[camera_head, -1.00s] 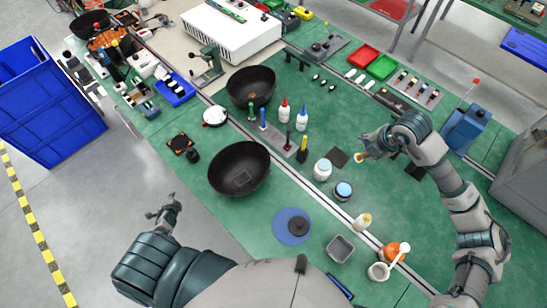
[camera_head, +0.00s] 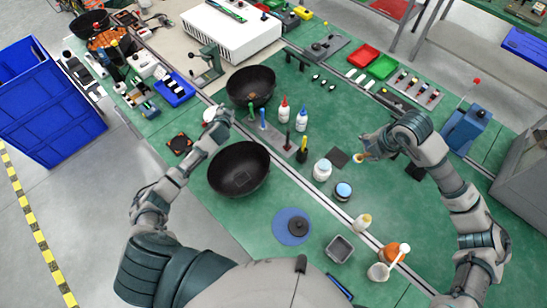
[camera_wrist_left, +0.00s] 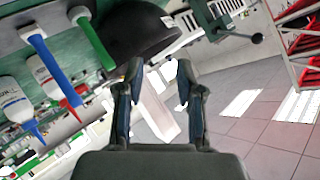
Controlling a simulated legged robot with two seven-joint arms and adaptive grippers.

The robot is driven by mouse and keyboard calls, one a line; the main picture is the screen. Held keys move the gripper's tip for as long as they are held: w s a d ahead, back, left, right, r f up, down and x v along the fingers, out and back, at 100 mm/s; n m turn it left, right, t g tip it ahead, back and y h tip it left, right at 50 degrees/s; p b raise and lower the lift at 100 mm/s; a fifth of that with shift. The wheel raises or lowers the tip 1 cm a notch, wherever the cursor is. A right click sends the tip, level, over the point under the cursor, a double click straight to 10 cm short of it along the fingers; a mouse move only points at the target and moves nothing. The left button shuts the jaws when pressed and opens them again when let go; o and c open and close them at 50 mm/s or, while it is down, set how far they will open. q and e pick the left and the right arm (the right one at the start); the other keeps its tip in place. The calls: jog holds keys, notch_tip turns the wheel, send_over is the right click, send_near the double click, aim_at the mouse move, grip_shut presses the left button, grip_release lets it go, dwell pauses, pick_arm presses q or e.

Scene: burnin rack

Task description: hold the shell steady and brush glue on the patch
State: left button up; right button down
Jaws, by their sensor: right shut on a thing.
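A black bowl-shaped shell (camera_head: 236,160) lies at the front edge of the green bench, with a small square patch (camera_head: 241,178) inside it. A second black shell (camera_head: 251,80) lies farther back, with a brown mark inside. A dark shell (camera_wrist_left: 130,28) also shows in the left wrist view; I cannot tell which. My left gripper (camera_head: 224,116) is above the bench between the two shells. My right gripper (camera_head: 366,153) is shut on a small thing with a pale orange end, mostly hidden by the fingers.
Upright tools with green, blue, black and yellow handles stand in a holder (camera_head: 275,138) right of the shells. Two glue bottles (camera_head: 302,118) stand behind it. A white jar (camera_head: 322,170) and a blue-lidded jar (camera_head: 343,190) stand nearer. A blue disc (camera_head: 281,232) lies in front.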

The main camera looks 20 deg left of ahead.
pick_arm(q)
jog(key=d+r+n+g+h, duration=0.1)
jog(key=d+r+n+h, duration=0.1)
jog(key=d, duration=1)
jog(key=n+g+y, duration=0.1)
jog(key=n+g, duration=0.4)
jog(key=g, duration=0.2)
send_over(266, 163)
jog(key=s+d, duration=0.4)
jog(key=d, duration=0.1)
jog(key=x, duration=1.1)
jog(key=shift+a+f, duration=0.2)
jog(key=shift+a, duration=0.3)
grip_shut()
